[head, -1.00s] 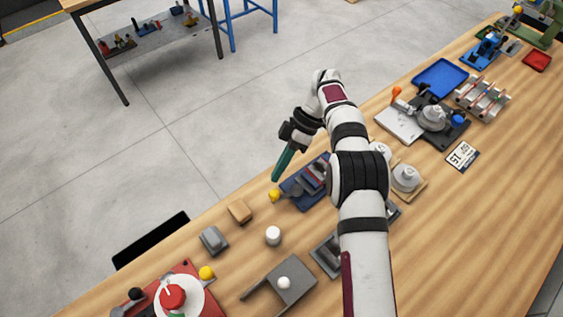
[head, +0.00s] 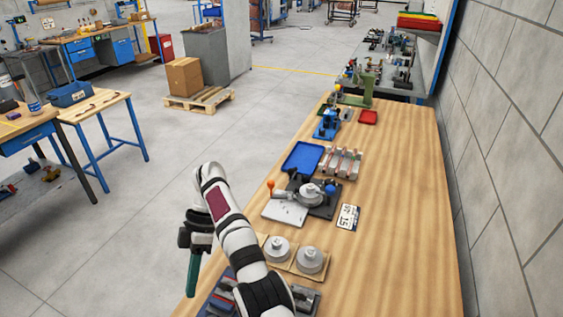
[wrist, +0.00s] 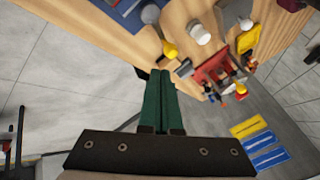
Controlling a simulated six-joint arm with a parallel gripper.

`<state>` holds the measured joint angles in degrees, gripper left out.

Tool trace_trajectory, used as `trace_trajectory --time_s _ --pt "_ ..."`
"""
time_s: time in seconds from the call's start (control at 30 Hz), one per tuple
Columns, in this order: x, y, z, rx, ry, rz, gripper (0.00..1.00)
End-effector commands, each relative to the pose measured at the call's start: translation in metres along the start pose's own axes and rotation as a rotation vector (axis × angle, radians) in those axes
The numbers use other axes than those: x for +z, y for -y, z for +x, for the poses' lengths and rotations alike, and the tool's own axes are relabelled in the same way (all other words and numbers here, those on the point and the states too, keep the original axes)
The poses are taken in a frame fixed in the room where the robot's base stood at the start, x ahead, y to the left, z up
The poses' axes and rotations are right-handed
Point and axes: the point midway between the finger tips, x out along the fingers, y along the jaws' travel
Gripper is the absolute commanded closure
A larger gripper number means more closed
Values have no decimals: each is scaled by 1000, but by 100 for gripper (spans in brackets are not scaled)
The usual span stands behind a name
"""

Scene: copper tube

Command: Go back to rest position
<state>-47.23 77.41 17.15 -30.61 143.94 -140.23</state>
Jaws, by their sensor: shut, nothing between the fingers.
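My gripper (head: 192,288) hangs beside the left edge of the wooden bench (head: 400,230), over the grey floor, with its green fingers pointing down. In the wrist view my gripper (wrist: 160,76) has its two green fingers side by side and touching, with nothing between them. It touches no object. I cannot make out a copper tube in either view.
On the bench are a blue tray (head: 303,158), a bending device (head: 312,194) with an orange knob, and round grey weights (head: 311,260). A blue fixture (head: 218,300) is partly behind my arm. The bench's right side is clear.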

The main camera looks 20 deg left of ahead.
Motion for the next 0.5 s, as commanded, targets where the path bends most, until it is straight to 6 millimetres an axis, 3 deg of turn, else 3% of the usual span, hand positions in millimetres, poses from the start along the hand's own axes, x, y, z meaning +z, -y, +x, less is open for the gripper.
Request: trace_trajectory --time_s 0.07,0.13,0.2,0.27,0.37,0.4,0.5 --pt "21 16 -43 51 -3 177 100" --pt "49 47 -88 114 -12 431 100" --pt "81 93 -124 185 -38 723 100" --pt "105 139 -143 245 -77 986 100" --pt "137 224 -145 346 -177 1438 100" --pt "146 257 -135 384 -231 1621 100" --pt "158 325 -92 461 -389 2043 100"
